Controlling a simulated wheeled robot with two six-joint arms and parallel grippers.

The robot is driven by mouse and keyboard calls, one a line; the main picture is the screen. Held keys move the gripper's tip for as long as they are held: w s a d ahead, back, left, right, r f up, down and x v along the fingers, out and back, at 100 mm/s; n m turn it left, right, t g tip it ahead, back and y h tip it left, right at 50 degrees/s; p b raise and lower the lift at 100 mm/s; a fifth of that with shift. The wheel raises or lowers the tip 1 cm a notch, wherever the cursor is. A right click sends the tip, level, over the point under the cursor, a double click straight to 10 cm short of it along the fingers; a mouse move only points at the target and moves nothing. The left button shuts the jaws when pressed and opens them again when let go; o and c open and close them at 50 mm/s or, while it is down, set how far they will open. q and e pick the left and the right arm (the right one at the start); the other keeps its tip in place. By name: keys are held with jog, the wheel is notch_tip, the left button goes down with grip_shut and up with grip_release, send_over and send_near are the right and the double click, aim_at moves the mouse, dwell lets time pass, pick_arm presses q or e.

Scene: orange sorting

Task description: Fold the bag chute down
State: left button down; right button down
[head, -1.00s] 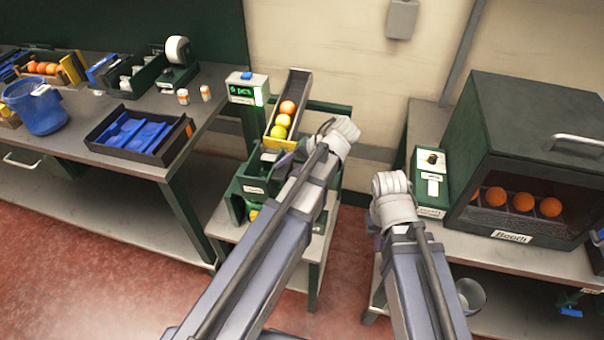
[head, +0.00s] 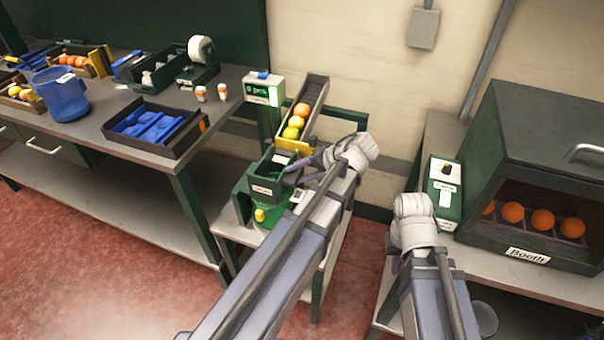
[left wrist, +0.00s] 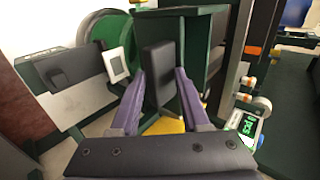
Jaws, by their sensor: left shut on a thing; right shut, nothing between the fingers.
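The bag chute (head: 262,190) is a green open-sided box with a white label on its front. It stands on a small bench in the middle of the head view. In the left wrist view, green panels (left wrist: 195,50) rise around a dark grey tab (left wrist: 158,72). My left gripper (left wrist: 160,92) has its purple fingers on either side of this tab and is shut on it. In the head view my left gripper (head: 306,168) reaches the chute from the right, partly hidden by its wrist. My right gripper (head: 391,240) is shut and empty, mostly hidden behind its wrist.
A sloping ramp (head: 316,92) holding several fruits stands behind the chute, beside a counter box (head: 263,88). A dark booth (head: 545,130) with oranges stands at right. A workbench (head: 235,80) with trays and a blue bucket (head: 62,96) is at left.

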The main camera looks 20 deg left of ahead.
pick_arm(q)
jog(key=shift+s+f+h, duration=0.3)
jog(key=shift+s+f, duration=0.2)
jog(key=shift+f, duration=0.3)
pick_arm(e)
jog(key=shift+f, duration=0.3)
pick_arm(q)
jog(key=c, duration=0.8)
grip_release()
jog(key=shift+c, duration=0.2)
jog(key=shift+o, duration=0.4)
jog(key=shift+w+d, duration=0.1)
pick_arm(e)
jog(key=shift+d, duration=0.1)
pick_arm(q)
jog(key=r+p, duration=0.1)
jog(key=d+p, duration=0.1)
jog(key=r+p, duration=0.1)
jog(key=shift+w+d+r, duration=0.2)
jog(key=shift+w+r, duration=0.05)
jog(key=shift+r, duration=0.1)
jog(key=p+v, duration=0.3)
jog(key=v, duration=0.3)
jog(key=shift+w+d+f, duration=0.15)
jog(key=shift+d+f, duration=0.2)
pick_arm(e)
notch_tip(320, 180, up, 6)
jog(key=a, duration=0.1)
jog(key=shift+w, duration=0.25)
